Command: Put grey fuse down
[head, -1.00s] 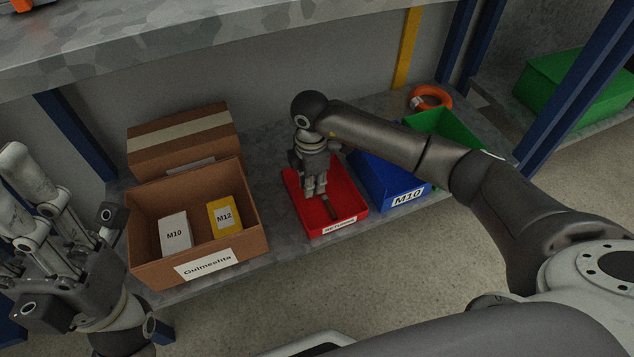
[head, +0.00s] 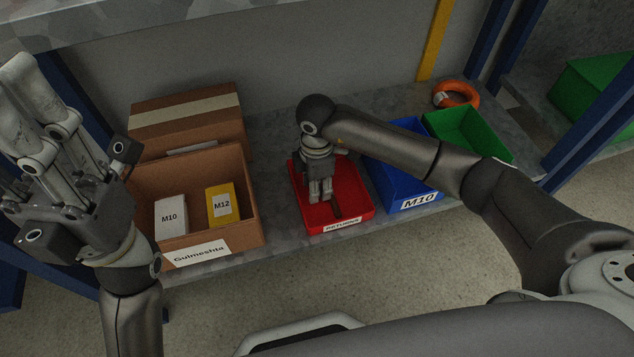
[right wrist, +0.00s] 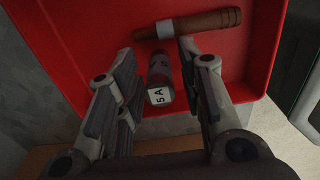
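The red bin (head: 361,202) with a white front label stands on the lower shelf. My right gripper (head: 320,196) points down into it. In the right wrist view, my right gripper (right wrist: 158,55) is open, its fingers apart. A short fuse with a "5A" end label (right wrist: 160,82) lies between the fingers, with visible gaps on both sides; its grey colour is hard to confirm. A longer brown fuse (right wrist: 188,24) lies crosswise beyond the fingertips. In the head view a dark fuse (head: 336,206) shows beside the gripper. My left gripper (head: 45,95) is raised at the left, open and empty.
A cardboard box (head: 200,250) with M10 (head: 171,217) and M12 (head: 221,205) packs stands left. A blue M10 bin (head: 410,200), a green bin (head: 478,143) and an orange ring (head: 457,93) are right. The upper shelf (head: 200,25) hangs above.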

